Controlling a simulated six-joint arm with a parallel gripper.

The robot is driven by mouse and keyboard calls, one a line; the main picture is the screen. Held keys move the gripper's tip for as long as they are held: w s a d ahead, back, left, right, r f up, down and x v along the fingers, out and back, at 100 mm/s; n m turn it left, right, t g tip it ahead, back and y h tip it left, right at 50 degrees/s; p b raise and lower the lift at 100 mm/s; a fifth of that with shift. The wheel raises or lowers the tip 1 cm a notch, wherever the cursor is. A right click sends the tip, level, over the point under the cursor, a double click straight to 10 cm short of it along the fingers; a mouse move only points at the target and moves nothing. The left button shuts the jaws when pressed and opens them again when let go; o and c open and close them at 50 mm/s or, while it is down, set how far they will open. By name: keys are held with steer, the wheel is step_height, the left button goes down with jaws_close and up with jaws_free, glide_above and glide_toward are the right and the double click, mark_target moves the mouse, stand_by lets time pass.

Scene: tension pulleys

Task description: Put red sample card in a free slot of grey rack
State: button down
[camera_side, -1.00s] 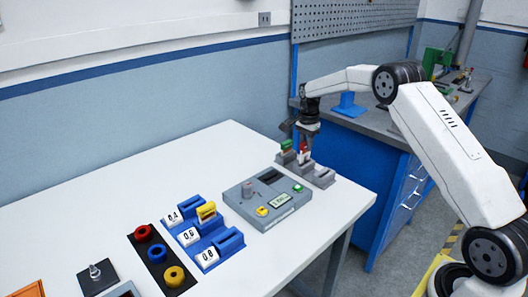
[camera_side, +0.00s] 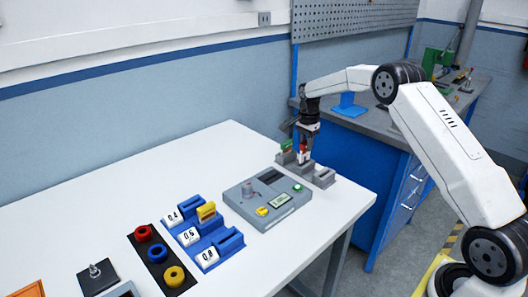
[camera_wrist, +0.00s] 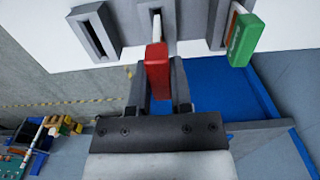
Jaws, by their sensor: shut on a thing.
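The grey rack (camera_side: 325,178) stands near the far right corner of the white table. It also shows at the top of the wrist view (camera_wrist: 112,32). My gripper (camera_side: 305,145) points down over its middle slot and is shut on the red sample card (camera_wrist: 157,68), with a finger on each side of its red top. The card's white lower part lines up with the middle slot; I cannot tell how deep it sits. A green card (camera_wrist: 244,38) occupies one end slot, and it shows in the side view (camera_side: 287,146). The slot at the other end is empty.
A grey device (camera_side: 267,200) with a display and buttons lies beside the rack. A blue rack (camera_side: 205,235) holds a yellow card. A black strip (camera_side: 160,258) carries red, blue and yellow rings. The table's back left area is clear.

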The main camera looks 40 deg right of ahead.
mark_target(305, 161)
steer(key=shift+f, duration=1.85)
stand_by(1.4)
steer(key=shift+c, duration=0.7)
jaws_free()
steer(key=shift+r, duration=0.15)
steer(key=shift+r, duration=3.85)
